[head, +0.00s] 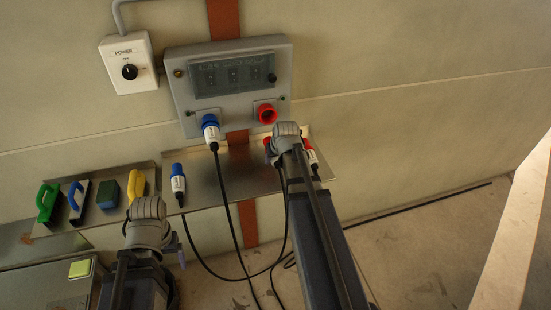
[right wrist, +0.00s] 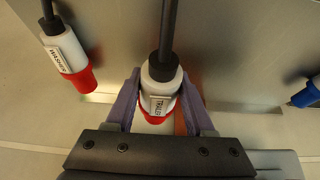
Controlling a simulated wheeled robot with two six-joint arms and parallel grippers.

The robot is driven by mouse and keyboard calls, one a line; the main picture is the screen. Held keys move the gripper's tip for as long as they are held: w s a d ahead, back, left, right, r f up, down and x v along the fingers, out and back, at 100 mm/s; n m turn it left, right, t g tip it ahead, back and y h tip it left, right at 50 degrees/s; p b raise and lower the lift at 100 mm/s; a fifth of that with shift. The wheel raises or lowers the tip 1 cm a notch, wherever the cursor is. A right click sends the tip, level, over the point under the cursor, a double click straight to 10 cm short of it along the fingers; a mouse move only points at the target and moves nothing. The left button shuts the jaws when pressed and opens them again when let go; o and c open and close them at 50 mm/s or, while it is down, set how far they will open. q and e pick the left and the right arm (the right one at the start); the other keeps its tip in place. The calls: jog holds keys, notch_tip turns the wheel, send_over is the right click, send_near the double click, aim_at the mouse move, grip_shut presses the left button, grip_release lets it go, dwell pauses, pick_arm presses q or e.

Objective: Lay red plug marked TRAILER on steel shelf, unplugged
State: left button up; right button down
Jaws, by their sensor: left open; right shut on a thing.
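The red plug marked TRAILER (right wrist: 160,92) is white-bodied with a red collar and a black cable. My right gripper (right wrist: 160,110) is shut on it, one finger on each side. In the head view my right gripper (head: 284,134) is over the right part of the steel shelf (head: 232,182), below the red socket (head: 266,113), which looks empty. The plug is mostly hidden there, with a bit of red beside the gripper. I cannot tell whether it touches the shelf. My left gripper (head: 148,212) is open, near the shelf's front edge.
Another red plug (head: 308,151) lies on the shelf's right end. A blue plug (head: 178,182) lies left. A second blue plug (head: 211,129) sits in the panel (head: 184,98). Brushes and a sponge (head: 108,194) are further left. A power switch box (head: 128,63) hangs above.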

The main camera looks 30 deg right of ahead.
aim_at(279, 163)
jog(key=shift+f+b, duration=2.4)
jog(key=shift+f, duration=0.35)
jog(key=shift+c, duration=0.9)
grip_release()
jog(key=shift+s+r, duration=0.1)
jog(key=shift+r, duration=0.05)
jog(key=p+v, duration=0.7)
jog(key=shift+s+r, duration=0.15)
jog(key=shift+r, duration=0.15)
jog(key=shift+f, duration=0.2)
